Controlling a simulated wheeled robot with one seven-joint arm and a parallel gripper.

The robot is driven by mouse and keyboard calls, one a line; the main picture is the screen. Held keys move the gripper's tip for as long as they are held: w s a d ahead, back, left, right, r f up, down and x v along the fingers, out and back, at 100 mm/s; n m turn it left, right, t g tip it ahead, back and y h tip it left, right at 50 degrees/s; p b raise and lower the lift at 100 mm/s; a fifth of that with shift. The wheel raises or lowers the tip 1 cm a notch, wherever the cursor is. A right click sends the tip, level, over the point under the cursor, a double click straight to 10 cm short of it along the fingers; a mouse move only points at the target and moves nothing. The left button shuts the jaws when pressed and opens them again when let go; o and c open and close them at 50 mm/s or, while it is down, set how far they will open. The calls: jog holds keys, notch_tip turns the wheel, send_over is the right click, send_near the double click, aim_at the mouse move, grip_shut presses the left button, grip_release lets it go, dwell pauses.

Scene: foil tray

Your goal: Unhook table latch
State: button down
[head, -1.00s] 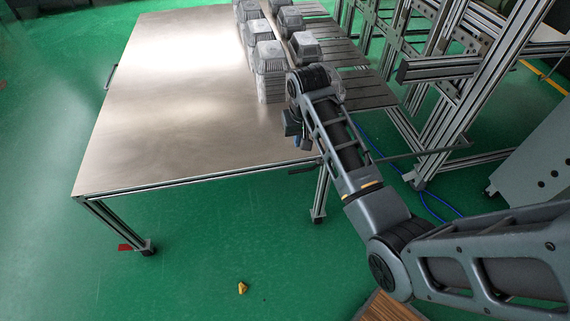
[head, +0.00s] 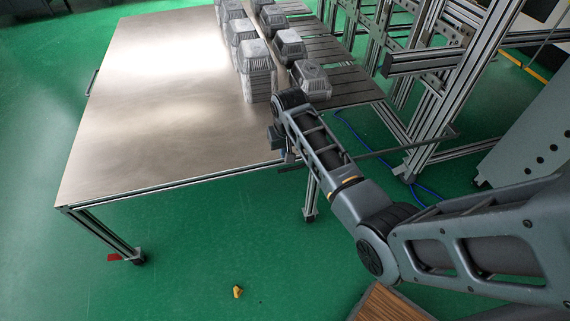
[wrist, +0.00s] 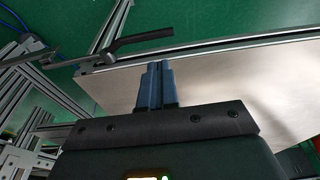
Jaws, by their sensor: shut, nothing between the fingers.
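The table latch has a dark handle (wrist: 142,39) in the wrist view, just beyond the table's edge. In the head view the handle (head: 293,168) shows small at the table's near right corner, partly beside my arm. A thin rod (head: 405,146) runs from near that corner to the metal frame on the right. My gripper's blue fingers (wrist: 157,72) are shut and empty, over the table's edge and a short gap from the handle. In the head view my wrist hides most of the gripper. The table (head: 130,130) has a bare metal top.
Stacked foil trays (head: 257,72) stand along the table's right side, beside a slatted surface (head: 345,88). A metal profile frame (head: 445,100) rises at the right. A small yellow object (head: 238,291) lies on the green floor, which is open at the front left.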

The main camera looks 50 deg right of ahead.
aim_at(280, 172)
jog(key=shift+s+a+f, duration=0.1)
jog(key=shift+f, duration=1.25)
jog(key=shift+s+a+f, duration=0.1)
jog(key=shift+f, duration=1.25)
jog(key=shift+b, duration=0.3)
jog(key=shift+w+a+f+g+h+b, duration=0.15)
jog(key=shift+f+g+h+b, duration=0.2)
jog(key=shift+f+h, duration=0.2)
jog(key=shift+w+a+f+g+h+b, duration=0.15)
jog(key=shift+f+g+h+b, duration=0.1)
jog(key=shift+f+g+h, duration=0.25)
notch_tip(280, 172, down, 3)
jog(key=g+h+b, duration=0.1)
jog(key=h+b, duration=0.1)
jog(key=b, duration=0.1)
jog(key=shift+n+g+h, duration=0.25)
jog(key=shift+n+h, duration=0.05)
jog(key=shift+h, duration=0.05)
jog(key=shift+s+d+f+b, duration=0.1)
jog(key=shift+f+b, duration=0.3)
jog(key=shift+f, duration=0.1)
